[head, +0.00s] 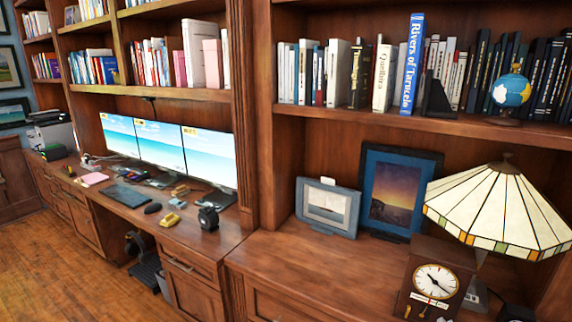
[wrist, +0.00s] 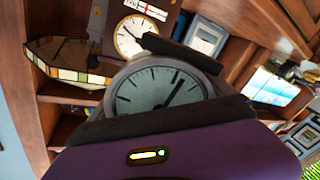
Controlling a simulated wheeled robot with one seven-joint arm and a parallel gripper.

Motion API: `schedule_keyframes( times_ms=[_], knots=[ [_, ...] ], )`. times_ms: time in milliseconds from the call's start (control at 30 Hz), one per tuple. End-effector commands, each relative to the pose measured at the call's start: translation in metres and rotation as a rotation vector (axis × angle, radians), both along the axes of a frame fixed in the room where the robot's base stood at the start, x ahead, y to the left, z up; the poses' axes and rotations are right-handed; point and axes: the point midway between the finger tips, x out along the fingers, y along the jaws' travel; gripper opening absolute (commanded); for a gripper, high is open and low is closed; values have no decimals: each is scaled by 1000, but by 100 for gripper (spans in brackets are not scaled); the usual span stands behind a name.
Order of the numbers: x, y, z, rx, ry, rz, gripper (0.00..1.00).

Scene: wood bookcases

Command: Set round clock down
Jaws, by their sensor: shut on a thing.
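The round clock (wrist: 165,92) shows in the wrist view with a grey face, dark hands and a light grey rim. My gripper (wrist: 170,86) is shut on it, one dark finger above and one below it in that picture. The lower finger hides the bottom of the clock. Neither my gripper nor the round clock is seen in the head view. I cannot tell how far the clock is from any surface.
A wooden clock (head: 434,281) with a white dial stands on the right counter (head: 300,262) beside a stained-glass lamp (head: 497,215). Two framed pictures, small (head: 327,207) and larger (head: 398,190), stand behind. The counter's front left is clear. Monitors (head: 160,147) stand on the left desk.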

Motion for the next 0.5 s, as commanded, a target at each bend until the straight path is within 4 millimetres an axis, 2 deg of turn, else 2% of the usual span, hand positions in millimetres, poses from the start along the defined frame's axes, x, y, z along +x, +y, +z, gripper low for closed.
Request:
schedule_keyframes(
  times_ms=[267,500],
  knots=[
    [-25,28,-33,2,2,36,32],
    [-63,64,-73,2,4,92,32]
  ],
)
